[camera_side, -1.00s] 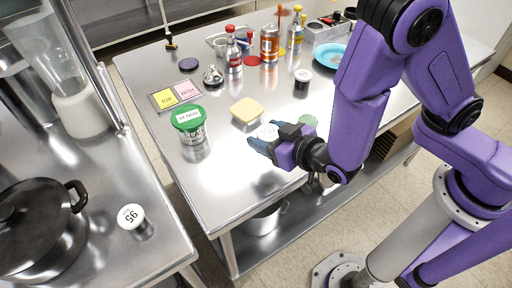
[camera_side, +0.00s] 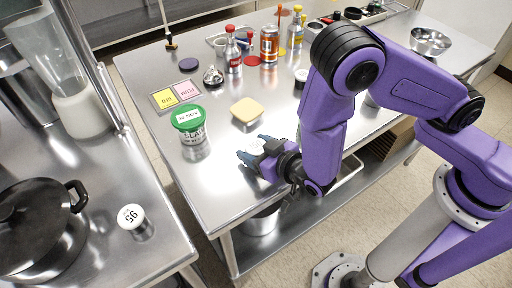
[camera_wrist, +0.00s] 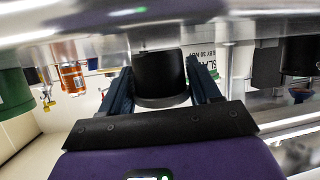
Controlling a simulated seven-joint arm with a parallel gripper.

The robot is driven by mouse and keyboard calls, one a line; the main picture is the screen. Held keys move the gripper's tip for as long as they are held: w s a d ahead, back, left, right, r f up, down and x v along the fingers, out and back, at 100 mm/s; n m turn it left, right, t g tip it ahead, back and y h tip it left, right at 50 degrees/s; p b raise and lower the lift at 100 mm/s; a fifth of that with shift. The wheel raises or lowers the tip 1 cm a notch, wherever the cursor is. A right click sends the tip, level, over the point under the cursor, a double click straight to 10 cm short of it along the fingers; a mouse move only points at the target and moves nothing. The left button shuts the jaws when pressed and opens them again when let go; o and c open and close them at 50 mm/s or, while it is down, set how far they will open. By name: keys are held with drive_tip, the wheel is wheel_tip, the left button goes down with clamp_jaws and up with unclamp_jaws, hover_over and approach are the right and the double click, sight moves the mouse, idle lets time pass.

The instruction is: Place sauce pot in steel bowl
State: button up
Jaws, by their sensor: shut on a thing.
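My gripper (camera_side: 254,152) is shut on the sauce pot, low over the front part of the steel table. The steel bowl (camera_side: 430,42) stands at the far right of the table, beyond my arm, far from my gripper. Its inside is partly visible.
A yellow-lidded box (camera_side: 246,111) sits just behind my gripper, and a green-lidded jar (camera_side: 190,130) stands to its left. Bottles (camera_side: 233,52) and an orange can (camera_side: 269,46) stand at the back. Another small pot marked 95 (camera_side: 133,218) is on the left counter. My arm hides the table's right middle.

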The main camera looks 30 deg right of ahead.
drive_tip(key=shift+f, duration=0.15)
drive_tip(key=o, duration=1.1)
drive_tip(key=v, duration=1.7)
drive_tip(key=s+a+f+n+g+y, duration=0.1)
drive_tip(key=s+a+f+g+y, duration=0.2)
drive_tip(key=g, duration=0.5)
drive_tip(key=s+d+r+n+g, duration=0.1)
drive_tip(key=d+r+n+g, duration=0.1)
drive_tip(key=d+r, duration=0.1)
drive_tip(key=s+d+r+n+g, duration=0.2)
drive_tip(key=d+r+n, duration=0.1)
drive_tip(key=d, duration=0.1)
drive_tip(key=s+d+r+n+g+h, duration=0.1)
drive_tip(key=s+d+r+n+g, duration=0.1)
drive_tip(key=d+r, duration=0.2)
drive_tip(key=shift+s, duration=0.15)
drive_tip(key=d+r+h, duration=0.1)
drive_tip(key=d, duration=0.3)
drive_tip(key=w+d+r+n+h, duration=0.1)
drive_tip(key=d, duration=0.2)
drive_tip(key=w+d+r+n+h, duration=0.1)
drive_tip(key=d, duration=0.3)
drive_tip(key=shift+d+r+t, duration=0.25)
drive_tip(key=shift+d+t, duration=0.1)
drive_tip(key=shift+t, duration=0.05)
drive_tip(key=shift+c, duration=0.5)
